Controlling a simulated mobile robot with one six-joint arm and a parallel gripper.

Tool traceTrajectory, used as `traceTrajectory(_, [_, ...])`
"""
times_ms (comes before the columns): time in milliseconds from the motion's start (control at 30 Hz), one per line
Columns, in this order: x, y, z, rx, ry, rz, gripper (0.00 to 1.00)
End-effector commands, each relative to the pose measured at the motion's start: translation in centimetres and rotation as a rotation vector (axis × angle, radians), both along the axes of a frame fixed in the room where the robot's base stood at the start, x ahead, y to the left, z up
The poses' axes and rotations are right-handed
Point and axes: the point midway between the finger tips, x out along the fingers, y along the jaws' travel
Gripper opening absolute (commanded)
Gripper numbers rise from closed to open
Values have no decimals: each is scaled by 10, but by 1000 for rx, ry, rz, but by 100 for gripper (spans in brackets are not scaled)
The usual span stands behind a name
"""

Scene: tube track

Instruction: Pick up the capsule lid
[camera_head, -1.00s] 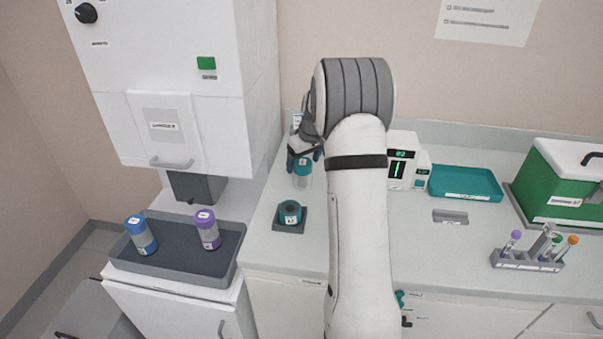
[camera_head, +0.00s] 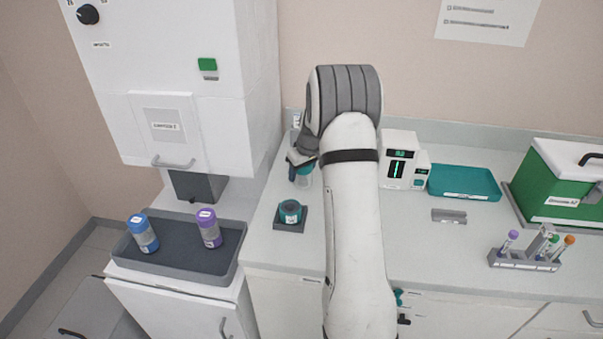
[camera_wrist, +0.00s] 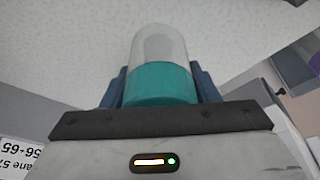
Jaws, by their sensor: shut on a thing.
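The capsule lid, a teal collar with a clear rounded part, is at my gripper (camera_head: 302,166) near the back left of the counter. In the wrist view the lid (camera_wrist: 160,84) sits between the two dark blue fingers, which are shut on its teal collar; its clear part (camera_wrist: 158,46) points away from the palm. In the head view the clear part (camera_head: 305,181) hangs below the gripper. My gripper hides much of the collar there, and I cannot tell whether the lid touches the counter.
A teal ring-shaped piece (camera_head: 290,211) sits on a dark square holder (camera_head: 291,226) in front. A dark tray (camera_head: 180,272) at left holds blue-capped (camera_head: 143,233) and purple-capped (camera_head: 208,228) containers. The white cabinet (camera_head: 170,90) stands close left. A white device (camera_head: 399,160) is at right.

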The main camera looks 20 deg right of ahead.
Motion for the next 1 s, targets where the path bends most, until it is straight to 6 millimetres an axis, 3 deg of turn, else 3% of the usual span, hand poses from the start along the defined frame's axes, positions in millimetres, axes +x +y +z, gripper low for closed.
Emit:
traceTrajectory(267, [0,0,0,0,0,-1,26])
traceTrajectory(533, [0,-1,5,-1,-1,0,26])
traceTrajectory(1000, [0,-1,86,-1,-3,-1,26])
